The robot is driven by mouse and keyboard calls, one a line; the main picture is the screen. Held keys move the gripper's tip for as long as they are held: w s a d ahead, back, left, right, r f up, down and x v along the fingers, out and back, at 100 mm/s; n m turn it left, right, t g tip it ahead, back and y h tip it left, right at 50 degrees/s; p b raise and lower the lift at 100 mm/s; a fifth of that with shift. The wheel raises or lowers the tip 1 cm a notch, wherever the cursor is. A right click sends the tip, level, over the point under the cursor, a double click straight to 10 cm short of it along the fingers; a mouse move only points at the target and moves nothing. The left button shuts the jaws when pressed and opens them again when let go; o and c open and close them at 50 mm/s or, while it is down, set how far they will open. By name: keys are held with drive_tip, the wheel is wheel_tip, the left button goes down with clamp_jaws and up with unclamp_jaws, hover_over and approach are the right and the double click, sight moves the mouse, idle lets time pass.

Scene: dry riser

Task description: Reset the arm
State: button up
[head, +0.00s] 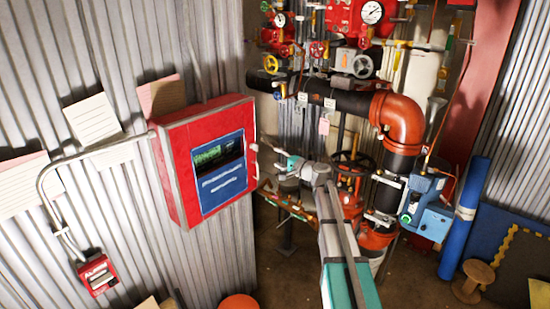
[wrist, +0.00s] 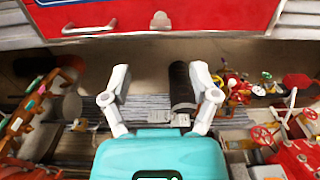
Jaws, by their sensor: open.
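My gripper (head: 264,166) is in the middle of the head view, at the end of my grey and teal arm, which reaches up from the bottom. It is just right of the red wall cabinet (head: 178,170) with its blue panel and dark screen. In the wrist view my gripper (wrist: 161,92) has its two grey fingers spread wide with nothing between them. The red cabinet (wrist: 215,15) crosses the top of that view, with a grey handle and a small latch, beyond the fingertips. I cannot tell the exact gap.
Orange and black riser pipes (head: 398,120) with valves and gauges stand close behind and right of my arm. A blue device (head: 428,207) sits on the pipe. A blue cylinder (head: 465,215) and a wooden spool (head: 473,281) are at the right. A red alarm box (head: 98,274) is lower left.

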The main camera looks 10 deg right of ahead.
idle(0.3)
drive_tip(key=s+a+f+n+g+h, duration=0.1)
drive_tip(key=s+a+f+n+g, duration=0.4)
drive_tip(key=s, duration=0.3)
drive_tip(key=s+a+f+n+g+h, duration=0.1)
drive_tip(key=s+a+f+n+g, duration=0.15)
drive_tip(key=s+a+f, duration=0.4)
drive_tip(key=s+d+f+n+g+h, duration=0.1)
drive_tip(key=s+f+g+h, duration=0.1)
drive_tip(key=s, duration=0.5)
drive_tip(key=s+d+f+n+g+h, duration=0.1)
drive_tip(key=s+d+f+g+h, duration=0.1)
drive_tip(key=s, duration=0.5)
drive_tip(key=s+d+f+n+g+h, duration=0.1)
drive_tip(key=s+f+g+h, duration=0.2)
drive_tip(key=s, duration=0.4)
drive_tip(key=shift+s+d+h, duration=0.15)
drive_tip(key=shift+d+h, duration=0.15)
drive_tip(key=shift+h, duration=0.5)
